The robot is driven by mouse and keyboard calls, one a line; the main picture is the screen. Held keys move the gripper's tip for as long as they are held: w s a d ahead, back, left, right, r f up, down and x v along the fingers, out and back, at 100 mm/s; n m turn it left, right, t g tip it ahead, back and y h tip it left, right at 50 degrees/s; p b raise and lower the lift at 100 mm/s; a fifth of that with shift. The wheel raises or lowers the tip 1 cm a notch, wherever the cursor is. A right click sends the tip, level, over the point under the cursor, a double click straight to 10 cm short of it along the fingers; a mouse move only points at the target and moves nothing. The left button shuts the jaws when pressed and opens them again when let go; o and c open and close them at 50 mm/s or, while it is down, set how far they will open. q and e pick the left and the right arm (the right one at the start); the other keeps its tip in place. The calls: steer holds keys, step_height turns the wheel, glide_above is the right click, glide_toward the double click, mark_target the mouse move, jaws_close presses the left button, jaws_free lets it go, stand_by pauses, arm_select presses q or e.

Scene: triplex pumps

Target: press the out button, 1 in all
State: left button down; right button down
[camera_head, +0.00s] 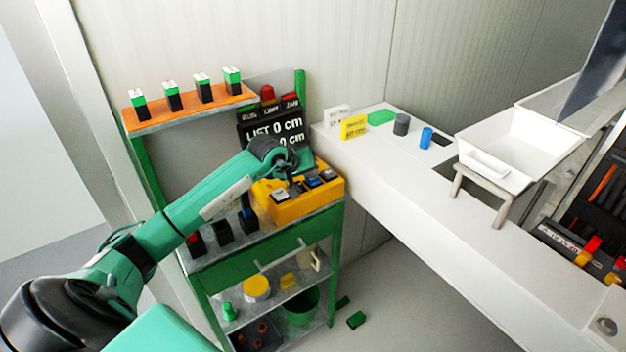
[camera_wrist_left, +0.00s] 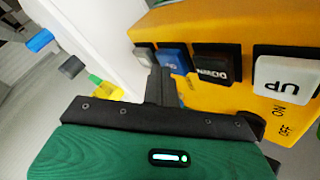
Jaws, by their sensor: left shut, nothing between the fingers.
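A yellow control box (camera_head: 293,211) sits on the green cart. In the left wrist view, the box (camera_wrist_left: 215,97) carries a row of buttons: a white UP button (camera_wrist_left: 285,76), a black DOWN button (camera_wrist_left: 211,69), a blue button (camera_wrist_left: 172,58) and a grey button (camera_wrist_left: 143,54). The labels of the blue and grey ones are too small to read, so I cannot tell which is out. My left gripper (camera_head: 296,184) is shut and empty over the box. In the wrist view its fingertips (camera_wrist_left: 160,77) are close to the blue and grey buttons; contact cannot be told.
A display reading LIST 0 cm (camera_head: 274,131) and a red lamp (camera_head: 267,93) stand behind the box. An orange shelf (camera_head: 190,113) with several green-topped blocks is above left. A white counter (camera_head: 395,170) with a white tray (camera_head: 522,135) lies right.

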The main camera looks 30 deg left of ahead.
mark_target(311, 181)
arm_select(q)
steer(key=shift+f+b, duration=0.4)
steer(key=shift+r, duration=0.15)
stand_by(0.5)
steer(key=shift+r, duration=0.8)
steer(key=shift+r+p, duration=0.9)
steer(key=shift+r, duration=1.65)
